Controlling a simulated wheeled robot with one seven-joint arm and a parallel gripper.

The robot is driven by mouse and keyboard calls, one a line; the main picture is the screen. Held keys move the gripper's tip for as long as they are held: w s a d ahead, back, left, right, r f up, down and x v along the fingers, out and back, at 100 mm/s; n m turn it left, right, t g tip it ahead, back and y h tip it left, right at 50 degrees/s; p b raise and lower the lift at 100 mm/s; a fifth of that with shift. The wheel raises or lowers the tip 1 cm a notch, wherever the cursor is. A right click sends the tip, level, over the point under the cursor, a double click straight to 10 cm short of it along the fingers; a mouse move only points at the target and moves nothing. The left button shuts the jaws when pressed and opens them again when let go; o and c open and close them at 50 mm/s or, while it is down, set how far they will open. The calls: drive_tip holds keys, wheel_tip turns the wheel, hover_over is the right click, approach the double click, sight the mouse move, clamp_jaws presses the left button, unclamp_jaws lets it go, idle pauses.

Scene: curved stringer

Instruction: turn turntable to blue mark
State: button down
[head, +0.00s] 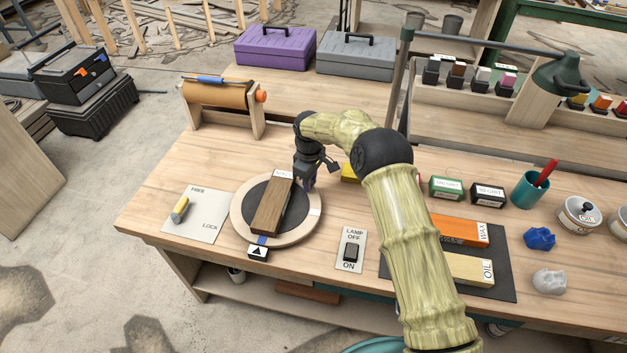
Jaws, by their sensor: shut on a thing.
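The round turntable (241,226) has a pale wooden ring and a dark centre, and lies on the bench. A brown wood block (269,212) rests across it, with a white label at its far end. A blue mark (262,240) is on the ring's near side, just behind a white plate with a black arrow (258,252). A pale patch (315,212) shows on the ring's right side. My gripper (307,186) points down at the turntable's far right rim and is shut on it. The exact grip is hard to see; a small bluish-purple part shows at the fingertips.
A FREE/LOCK plate (194,216) with a yellowish lever is left of the turntable. A lamp switch (351,251) is to its right. A paper roll stand (222,101) is behind.

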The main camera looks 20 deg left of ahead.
drive_tip(key=shift+a, duration=0.1)
drive_tip(key=c, duration=1.2)
unclamp_jaws()
drive_tip(key=shift+r, duration=0.15)
wheel_tip(320, 180, up, 17)
drive_tip(key=b, duration=0.1)
drive_tip(key=shift+r, duration=0.1)
